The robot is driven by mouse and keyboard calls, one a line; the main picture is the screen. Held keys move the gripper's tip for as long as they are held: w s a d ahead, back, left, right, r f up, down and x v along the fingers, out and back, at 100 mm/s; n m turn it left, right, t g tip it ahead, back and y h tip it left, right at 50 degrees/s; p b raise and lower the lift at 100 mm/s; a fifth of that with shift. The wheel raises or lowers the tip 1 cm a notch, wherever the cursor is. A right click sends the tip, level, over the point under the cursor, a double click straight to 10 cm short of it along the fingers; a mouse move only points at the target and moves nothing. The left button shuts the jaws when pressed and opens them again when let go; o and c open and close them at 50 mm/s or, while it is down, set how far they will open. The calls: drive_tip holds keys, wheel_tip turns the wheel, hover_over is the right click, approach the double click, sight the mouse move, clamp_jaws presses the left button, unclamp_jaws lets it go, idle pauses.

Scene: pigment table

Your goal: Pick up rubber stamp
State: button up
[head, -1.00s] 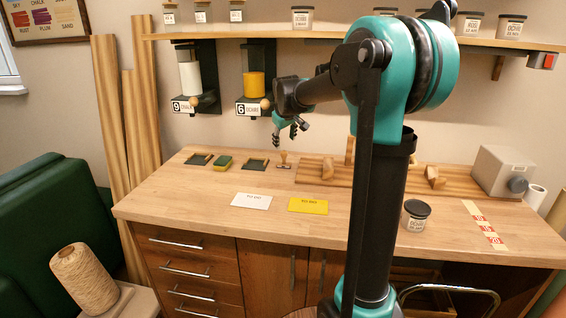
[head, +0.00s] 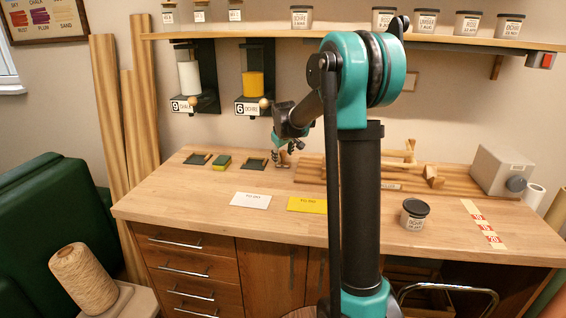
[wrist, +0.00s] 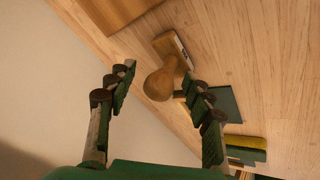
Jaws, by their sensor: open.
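The rubber stamp, with a rounded wooden handle and a flat wooden base, stands on the table near its back edge. In the wrist view the stamp (wrist: 162,82) lies ahead between my gripper's open fingers, its knob closer to the right finger. My gripper (wrist: 155,88) is open and empty. In the head view my gripper (head: 284,148) points down just above the stamp (head: 283,162) and partly hides it.
A dark stamp pad (head: 255,164) lies left of the stamp, with a green-yellow sponge (head: 222,163) beyond. A wooden rack (head: 330,180) stands close on the right. White (head: 250,201) and yellow (head: 306,204) cards lie in front. A dispenser (head: 254,75) hangs above.

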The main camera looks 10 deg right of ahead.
sight(283, 151)
clamp_jaws()
idle(0.4)
drive_tip(key=shift+r, duration=0.1)
drive_tip(key=shift+s+r, duration=0.2)
drive_tip(key=shift+r, duration=0.25)
wheel_tip(283, 151, up, 6)
drive_tip(key=shift+r, duration=0.1)
drive_tip(key=s+a, duration=0.3)
drive_tip(key=s, duration=0.6)
drive_tip(key=s+a, duration=0.3)
drive_tip(key=s, duration=0.6)
drive_tip(key=shift+s, duration=0.35)
drive_tip(key=shift+a, duration=0.1)
